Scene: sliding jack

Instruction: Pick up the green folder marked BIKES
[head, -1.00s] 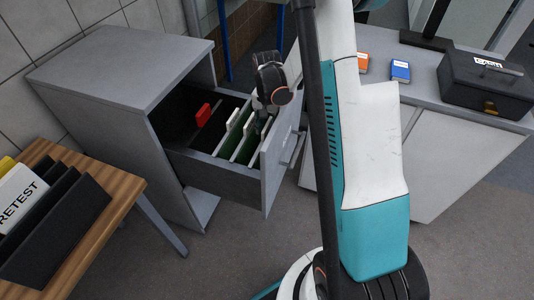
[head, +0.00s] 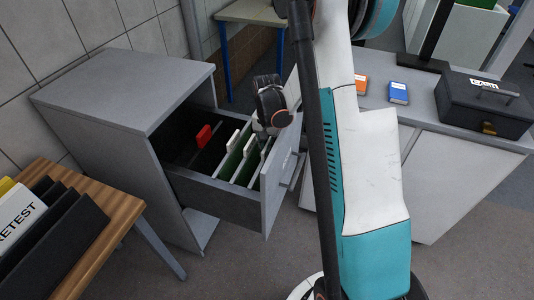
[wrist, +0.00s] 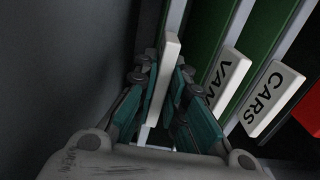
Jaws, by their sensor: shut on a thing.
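My gripper (head: 264,132) reaches down into the open drawer, near its front panel. In the wrist view my gripper (wrist: 165,75) has its fingers shut on either side of a white folder tab (wrist: 158,95). No lettering on this tab can be read from here, so BIKES is not visible. The folder below the tab is mostly hidden by the fingers. Beside it hang green folders with white tabs, one reading CARS (wrist: 265,97) and one partly covered that seems to read VANS (wrist: 226,80).
A red tab (head: 203,136) stands farther back in the grey drawer (head: 215,198). The cabinet top (head: 125,85) is clear. A wooden table (head: 112,225) with a RETEST folder (head: 18,218) is at left. A counter at right holds a black box (head: 485,105), an orange item and a blue item.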

